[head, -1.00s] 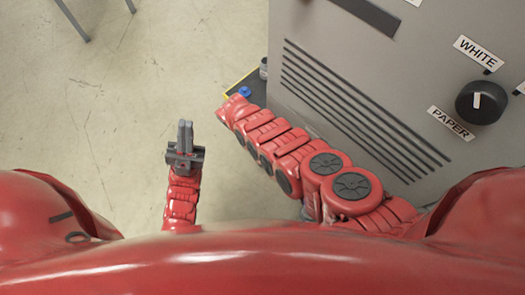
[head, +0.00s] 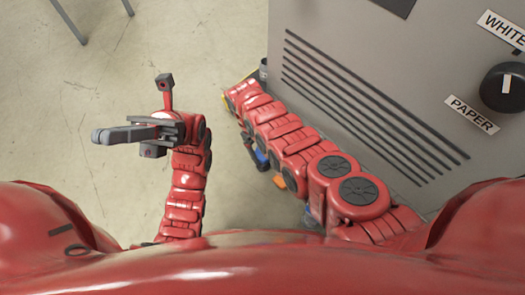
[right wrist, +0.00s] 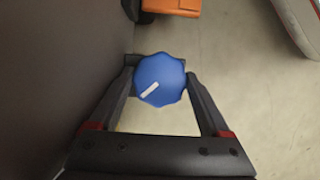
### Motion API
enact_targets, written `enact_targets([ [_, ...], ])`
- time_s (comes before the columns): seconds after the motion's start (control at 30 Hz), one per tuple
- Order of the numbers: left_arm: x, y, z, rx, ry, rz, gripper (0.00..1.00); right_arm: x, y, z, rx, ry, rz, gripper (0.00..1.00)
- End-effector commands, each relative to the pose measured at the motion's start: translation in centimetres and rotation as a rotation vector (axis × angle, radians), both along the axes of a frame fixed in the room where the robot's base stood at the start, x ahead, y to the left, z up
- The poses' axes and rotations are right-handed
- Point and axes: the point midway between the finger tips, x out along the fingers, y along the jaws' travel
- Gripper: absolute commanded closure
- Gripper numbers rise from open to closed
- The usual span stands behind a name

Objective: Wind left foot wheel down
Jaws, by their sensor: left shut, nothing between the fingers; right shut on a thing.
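A blue lobed foot wheel (right wrist: 160,80) with a white pointer mark shows in the right wrist view. My right gripper (right wrist: 158,84) is shut on it, with one dark finger on each side. The white mark slants from lower left to upper right. My left gripper (head: 101,136) is shut and empty over open floor, pointing left.
The grey machine (head: 430,60) with long slots and a black knob (head: 503,87) stands at the right. An orange part (right wrist: 172,6) shows beyond the wheel in the right wrist view. Metal legs (head: 75,25) stand at the upper left. The floor at left is clear.

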Motion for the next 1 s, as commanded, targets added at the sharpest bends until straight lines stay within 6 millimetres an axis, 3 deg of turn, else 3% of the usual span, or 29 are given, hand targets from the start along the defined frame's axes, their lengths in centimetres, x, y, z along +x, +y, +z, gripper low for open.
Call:
enact_targets([
  [0.43, -0.2, 0.2, 0.1, -0.008, -0.012, -0.007, 1.00, -0.1, 0.0, -0.1, -0.001, 0.003, -0.008, 0.74],
  [0.47, -0.2, 0.2, 0.1, -0.008, -0.012, -0.007, 1.00, -0.1, 0.0, -0.1, -0.001, 0.003, -0.008, 0.14],
  [0.53, -0.2, 0.2, 0.1, -0.008, -0.011, -0.005, 1.00, -0.1, 0.0, -0.1, -0.001, 0.002, -0.008, 0.01],
  [0.87, -0.2, 0.1, 0.4, -0.008, -0.011, -0.005, 1.00, 0.0, -0.1, 0.1, -0.002, 0.000, 0.010, 0.00],
  [1.0, -0.2, 0.1, 1.9, -0.007, -0.011, -0.006, 1.00, 0.0, 0.1, 0.7, -0.002, -0.003, 0.144, 0.00],
])
